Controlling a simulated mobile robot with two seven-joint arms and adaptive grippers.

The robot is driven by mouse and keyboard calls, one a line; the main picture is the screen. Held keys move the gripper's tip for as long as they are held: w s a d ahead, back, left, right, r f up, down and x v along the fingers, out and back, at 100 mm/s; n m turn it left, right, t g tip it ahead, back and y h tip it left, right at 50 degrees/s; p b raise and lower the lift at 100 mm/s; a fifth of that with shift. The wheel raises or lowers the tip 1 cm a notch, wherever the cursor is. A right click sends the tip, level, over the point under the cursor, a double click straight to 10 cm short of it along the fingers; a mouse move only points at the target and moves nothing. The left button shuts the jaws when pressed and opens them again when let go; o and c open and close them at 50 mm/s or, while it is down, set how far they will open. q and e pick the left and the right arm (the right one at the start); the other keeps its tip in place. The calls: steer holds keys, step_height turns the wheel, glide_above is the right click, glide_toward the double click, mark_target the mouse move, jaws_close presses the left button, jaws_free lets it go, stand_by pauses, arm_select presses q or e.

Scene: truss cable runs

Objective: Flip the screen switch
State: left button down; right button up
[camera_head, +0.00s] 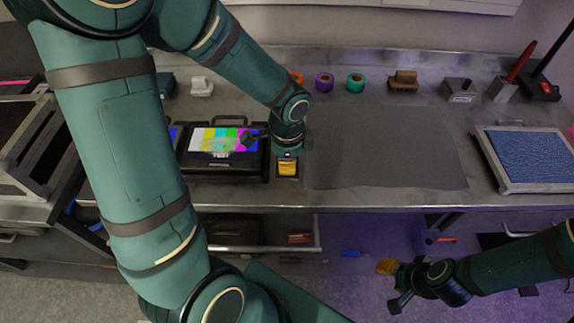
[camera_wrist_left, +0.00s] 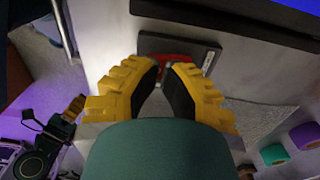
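The screen switch is a dark plate (camera_wrist_left: 203,55) with a red rocker (camera_wrist_left: 168,60) on the bench, right of the screen. My left gripper (camera_head: 288,167) points down over the switch. In the left wrist view its yellow fingers (camera_wrist_left: 167,68) are a little apart and empty, with the red rocker visible between and beyond the tips. Whether they touch it cannot be told. My right gripper (camera_head: 385,267) hangs in front of the bench, away from the switch.
A grey mat (camera_head: 385,150) lies clear right of the switch. Tape rolls (camera_head: 324,82) and a brown block (camera_head: 403,80) line the back. A blue-filled tray (camera_head: 535,158) sits at the right. An open drawer (camera_head: 262,235) is below the bench front.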

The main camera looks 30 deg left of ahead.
arm_select(q)
steer(key=shift+f, duration=0.35)
step_height(320, 180, up, 3)
steer(key=shift+f+p, duration=0.1)
steer(key=shift+p, duration=0.95)
steer(key=shift+r+p, duration=1.85)
steer(key=shift+r, duration=0.35)
steer(key=shift+f, duration=0.1)
steer(key=shift+s, duration=0.1)
